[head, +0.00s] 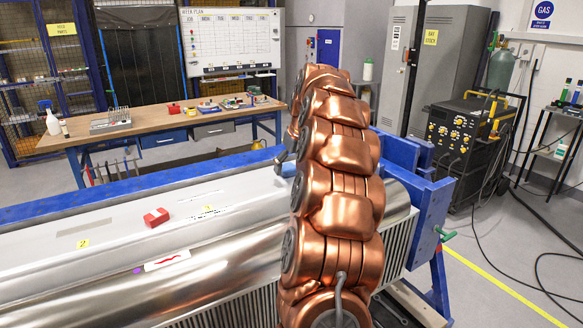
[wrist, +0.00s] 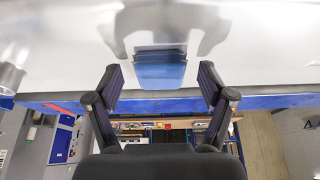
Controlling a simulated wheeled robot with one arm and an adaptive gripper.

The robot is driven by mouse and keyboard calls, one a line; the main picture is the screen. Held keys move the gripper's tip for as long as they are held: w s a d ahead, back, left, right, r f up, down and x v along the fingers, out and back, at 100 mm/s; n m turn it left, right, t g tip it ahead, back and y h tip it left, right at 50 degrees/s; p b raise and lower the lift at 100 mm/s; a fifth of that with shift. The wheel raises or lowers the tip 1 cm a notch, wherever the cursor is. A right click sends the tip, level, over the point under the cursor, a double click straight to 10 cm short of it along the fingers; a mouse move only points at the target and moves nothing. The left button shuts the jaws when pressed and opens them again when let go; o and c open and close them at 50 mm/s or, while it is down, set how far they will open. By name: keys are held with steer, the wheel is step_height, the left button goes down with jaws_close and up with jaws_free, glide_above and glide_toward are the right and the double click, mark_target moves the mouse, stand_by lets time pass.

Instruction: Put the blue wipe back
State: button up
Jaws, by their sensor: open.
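The blue wipe (wrist: 160,72) shows in the wrist view as a small folded blue piece on the shiny metal surface, between and just beyond my fingertips. In the head view a little of it (head: 288,170) shows beside my copper-coloured arm, which hides much of that spot. My gripper (wrist: 155,82) is open, with one dark finger on each side of the wipe's line and a gap to it. In the head view only a dark part of my gripper (head: 283,158) shows behind the arm.
A red block (head: 156,217) and a red-marked white strip (head: 167,260) lie on the metal workpiece (head: 80,270). The blue jig frame (head: 425,205) stands right of my arm. A workbench (head: 150,128) with tools and a welding machine (head: 462,130) stand behind.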

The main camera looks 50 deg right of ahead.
steer(key=b+v, duration=0.2)
steer(key=v, duration=0.9)
steer(key=shift+r+b, duration=0.2)
steer(key=shift+b, duration=0.1)
steer(key=shift+a, duration=0.1)
